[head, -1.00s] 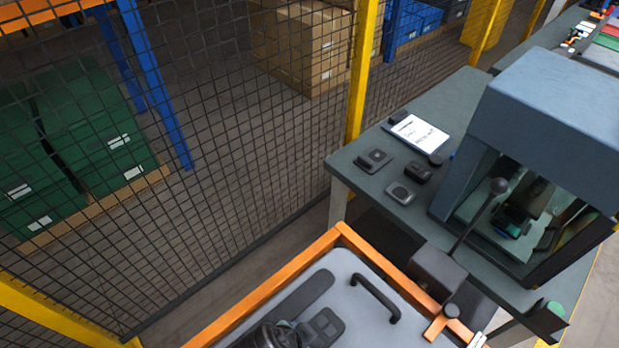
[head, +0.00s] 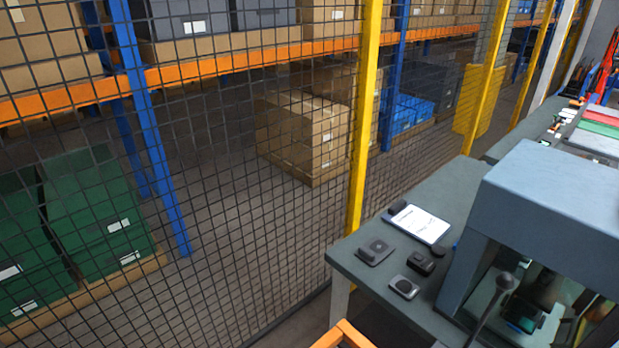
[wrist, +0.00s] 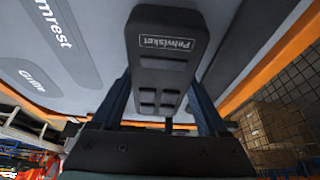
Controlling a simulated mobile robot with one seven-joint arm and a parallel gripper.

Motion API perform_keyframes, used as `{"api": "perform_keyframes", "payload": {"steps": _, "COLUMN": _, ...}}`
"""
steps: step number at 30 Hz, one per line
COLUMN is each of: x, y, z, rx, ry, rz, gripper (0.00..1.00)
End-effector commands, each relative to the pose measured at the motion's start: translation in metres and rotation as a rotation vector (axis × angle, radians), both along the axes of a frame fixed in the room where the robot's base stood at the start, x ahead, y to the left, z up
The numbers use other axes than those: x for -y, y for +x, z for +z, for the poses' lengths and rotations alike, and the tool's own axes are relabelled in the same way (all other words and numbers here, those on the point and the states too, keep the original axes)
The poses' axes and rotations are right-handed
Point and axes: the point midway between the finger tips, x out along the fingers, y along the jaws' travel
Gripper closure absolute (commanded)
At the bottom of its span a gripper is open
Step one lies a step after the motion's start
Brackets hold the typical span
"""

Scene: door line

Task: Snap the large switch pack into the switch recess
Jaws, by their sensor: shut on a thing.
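In the wrist view my gripper (wrist: 160,88) is shut on a long black switch pack (wrist: 166,40). The pack has a white-framed label reading roughly "Pelwisket" and several small rectangular keys towards its near end. One finger stands on each side of it. Behind it is a pale grey door panel (wrist: 95,70) with darker marked areas, lettered in part "mrest" and "Grip" or similar. I cannot tell whether the pack touches the panel. The switch recess cannot be made out. My gripper is outside the head view.
In the head view a corner of the orange frame (head: 343,336) shows at the bottom. A dark bench (head: 455,195) carries small black parts (head: 375,251) and a clipboard (head: 419,223). A blue-grey machine housing (head: 560,195) stands at right. A mesh fence (head: 230,220) closes the left.

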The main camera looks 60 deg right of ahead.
Motion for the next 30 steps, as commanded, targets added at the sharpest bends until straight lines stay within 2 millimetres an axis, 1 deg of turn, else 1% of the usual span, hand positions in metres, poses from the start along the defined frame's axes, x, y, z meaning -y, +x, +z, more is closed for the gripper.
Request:
{"api": "perform_keyframes", "payload": {"steps": 16, "x": 0.0001, "y": 0.0003, "z": -0.0004, "rx": 0.001, "ry": 0.0, "rz": -0.001, "gripper": 0.9}}
{"api": "perform_keyframes", "payload": {"steps": 30, "x": 0.0002, "y": 0.0003, "z": -0.0076, "rx": 0.001, "ry": 0.0, "rz": -0.001, "gripper": 0.9}}
